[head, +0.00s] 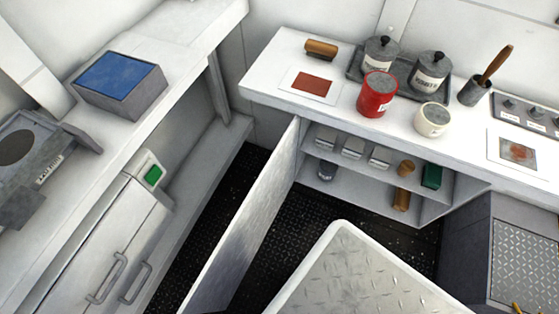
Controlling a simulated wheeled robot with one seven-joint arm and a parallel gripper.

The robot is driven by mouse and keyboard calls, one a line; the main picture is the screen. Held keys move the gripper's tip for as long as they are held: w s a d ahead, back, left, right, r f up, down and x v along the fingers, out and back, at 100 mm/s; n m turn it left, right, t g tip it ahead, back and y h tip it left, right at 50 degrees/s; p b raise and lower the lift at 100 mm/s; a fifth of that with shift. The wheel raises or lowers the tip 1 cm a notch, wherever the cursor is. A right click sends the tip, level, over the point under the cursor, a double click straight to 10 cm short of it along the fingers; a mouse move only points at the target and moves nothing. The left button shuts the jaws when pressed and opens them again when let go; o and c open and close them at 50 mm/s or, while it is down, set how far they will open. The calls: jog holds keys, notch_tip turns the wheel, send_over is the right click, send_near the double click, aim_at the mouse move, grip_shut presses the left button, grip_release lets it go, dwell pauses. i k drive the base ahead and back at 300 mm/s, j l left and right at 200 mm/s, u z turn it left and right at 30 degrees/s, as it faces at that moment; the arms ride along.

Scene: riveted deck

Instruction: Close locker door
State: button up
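The locker door (251,226) is a pale grey panel standing wide open. It is hinged at the left front edge of the locker and swings out over the dark floor toward the bottom of the head view. The open locker (323,184) under the right counter shows shelves with white boxes, a dark jar, brown rolls and a green box. The lower end of the door runs near the bottom edge of the picture. My gripper is not in view.
A white-rimmed top with diamond plate (350,277) fills the bottom middle, right of the door. The right counter (262,84) holds canisters, a red tin and a white pot. At left are a bench with a blue-topped box (118,84) and closed cabinets (110,247). Dark floor shows between.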

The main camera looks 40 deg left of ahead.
aim_at(217, 285)
jog(key=k, duration=0.85)
jog(key=k+u, duration=0.15)
jog(key=u, duration=0.3)
jog(key=k+u, duration=0.1)
jog(key=u, duration=0.3)
jog(key=k+j+u, duration=0.15)
jog(key=u, duration=0.3)
jog(key=i+l+u, duration=0.15)
jog(key=l+u, duration=0.55)
jog(key=l, duration=0.2)
jog(key=i+l+u, duration=0.1)
jog(key=l+u, duration=0.25)
jog(key=l, duration=0.45)
